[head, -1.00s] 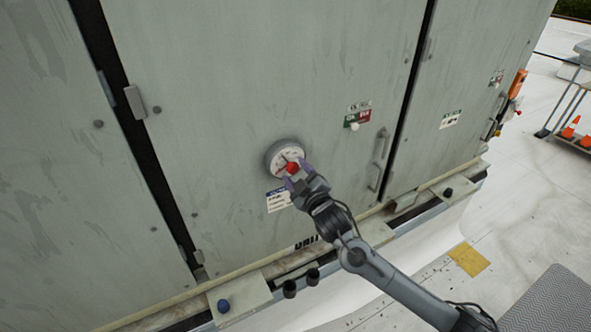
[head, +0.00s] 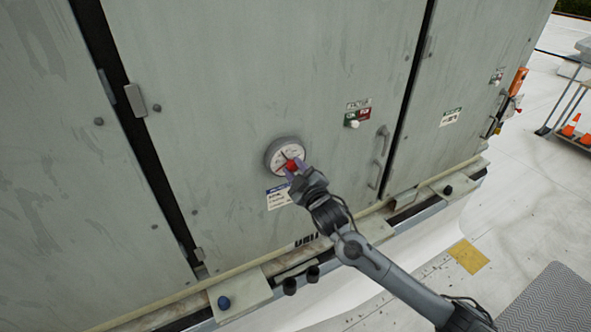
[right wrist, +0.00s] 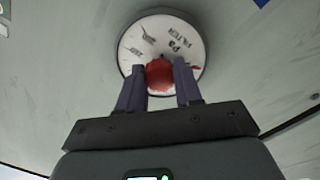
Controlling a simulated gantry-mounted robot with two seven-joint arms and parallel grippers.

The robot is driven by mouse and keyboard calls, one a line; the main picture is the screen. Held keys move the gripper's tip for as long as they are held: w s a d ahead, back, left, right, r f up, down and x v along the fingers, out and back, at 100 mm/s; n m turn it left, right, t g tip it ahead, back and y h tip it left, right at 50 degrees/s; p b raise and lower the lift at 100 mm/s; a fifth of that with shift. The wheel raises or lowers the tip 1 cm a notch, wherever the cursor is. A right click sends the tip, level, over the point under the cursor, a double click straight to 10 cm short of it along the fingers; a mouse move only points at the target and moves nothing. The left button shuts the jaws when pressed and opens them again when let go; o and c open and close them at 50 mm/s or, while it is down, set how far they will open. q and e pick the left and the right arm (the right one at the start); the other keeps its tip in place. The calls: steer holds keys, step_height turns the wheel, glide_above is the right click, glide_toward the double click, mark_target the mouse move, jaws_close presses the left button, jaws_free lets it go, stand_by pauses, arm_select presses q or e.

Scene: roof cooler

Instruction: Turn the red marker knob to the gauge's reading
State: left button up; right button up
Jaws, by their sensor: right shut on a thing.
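The round white gauge (head: 285,153) with a grey rim is set in the grey door panel. In the right wrist view its dial (right wrist: 160,35) shows printed marks, partly legible as "FILTER" and "PA". My right gripper (head: 295,170) is shut on the knob, one finger on each side. The fingers and knob hide part of the dial, and the needle's reading is too small to tell. My left gripper is not in view.
A blue and white label (head: 278,196) is below the gauge. A red and green switch plate (head: 357,117) and a door handle (head: 383,141) are to the right. A ledge with pipe stubs (head: 302,280) runs along the cabinet's foot. Orange cones (head: 570,126) stand far right.

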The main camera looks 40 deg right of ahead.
steer(key=shift+r, duration=0.1)
steer(key=m+p, duration=0.2)
steer(key=shift+r+m, duration=0.1)
steer(key=shift+m, duration=0.3)
steer(key=m+p, duration=0.3)
steer(key=m, duration=0.2)
steer(key=shift+p, duration=0.35)
steer(key=m+p, duration=0.3)
steer(key=m, duration=0.2)
steer(key=shift+m+y, duration=0.3)
steer(key=shift+y, duration=0.1)
steer(key=m+p, duration=0.1)
steer(key=m, duration=0.2)
steer(key=shift+m+p, duration=0.45)
steer(key=shift+m, duration=0.05)
steer(key=o, duration=1)
steer(key=shift+o, duration=0.2)
